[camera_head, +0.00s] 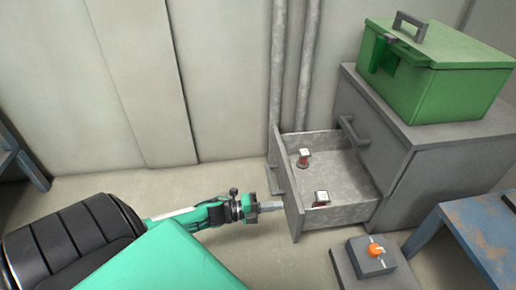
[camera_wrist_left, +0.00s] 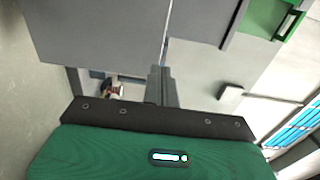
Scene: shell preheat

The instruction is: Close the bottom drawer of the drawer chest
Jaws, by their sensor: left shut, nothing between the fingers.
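The grey drawer chest (camera_head: 432,178) stands at the right in the head view. Its lower drawer (camera_head: 345,214) is pulled out toward the left, with its inside showing. The drawer's front panel (camera_head: 291,206) faces my left gripper (camera_head: 279,206). That gripper is shut and empty, its fingertips at the outer face of the panel; I cannot tell whether they touch it. In the left wrist view the shut fingers (camera_wrist_left: 161,86) point toward the grey furniture. My right gripper is not in view.
Two small red-and-white items (camera_head: 303,159) lie in the drawer. A green lidded box (camera_head: 440,85) sits on the chest. A switch box with an orange knob (camera_head: 372,257) stands in front of the drawer. A worn blue table (camera_head: 485,235) is at right. Pipes (camera_head: 279,70) run down the wall.

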